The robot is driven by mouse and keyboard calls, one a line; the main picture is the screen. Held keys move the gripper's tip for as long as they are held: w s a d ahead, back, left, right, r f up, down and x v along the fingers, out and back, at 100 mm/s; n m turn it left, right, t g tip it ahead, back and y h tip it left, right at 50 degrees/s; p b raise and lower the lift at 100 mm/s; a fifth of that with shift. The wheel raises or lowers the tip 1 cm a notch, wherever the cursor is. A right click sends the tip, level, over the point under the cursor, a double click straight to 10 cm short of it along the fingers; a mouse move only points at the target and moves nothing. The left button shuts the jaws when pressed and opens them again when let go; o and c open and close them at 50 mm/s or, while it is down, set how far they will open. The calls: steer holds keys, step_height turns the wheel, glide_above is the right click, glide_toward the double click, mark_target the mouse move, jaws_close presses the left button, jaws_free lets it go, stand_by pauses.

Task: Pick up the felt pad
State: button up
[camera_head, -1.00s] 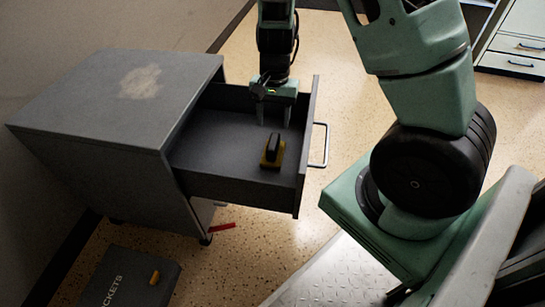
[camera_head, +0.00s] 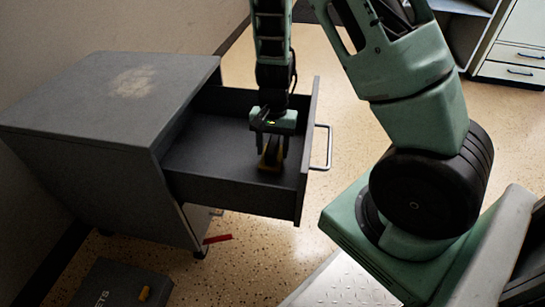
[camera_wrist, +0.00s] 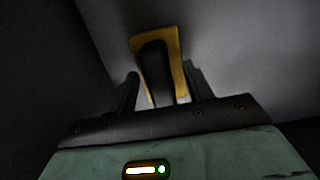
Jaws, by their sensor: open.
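The felt pad, a dark block on a yellow base (camera_head: 265,165), lies in the open grey drawer (camera_head: 205,145). It also shows in the wrist view (camera_wrist: 175,45), with its dark upper part between my fingers. My gripper (camera_head: 271,152) points down inside the drawer, right over the pad, and hides much of it in the head view. In the wrist view my gripper (camera_wrist: 160,72) has its two fingers apart, one on each side of the dark block. I cannot tell whether either finger touches it.
The drawer belongs to a grey cabinet (camera_head: 110,95) and has a metal handle (camera_head: 328,148) at its front. The drawer walls surround my gripper. A dark case (camera_head: 120,285) and a red strip (camera_head: 217,239) lie on the floor. The rest of the drawer floor looks bare.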

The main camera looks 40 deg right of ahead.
mark_target(272, 144)
steer(key=c, duration=1.1)
step_height(272, 144, up, 10)
steer(key=p, duration=0.6)
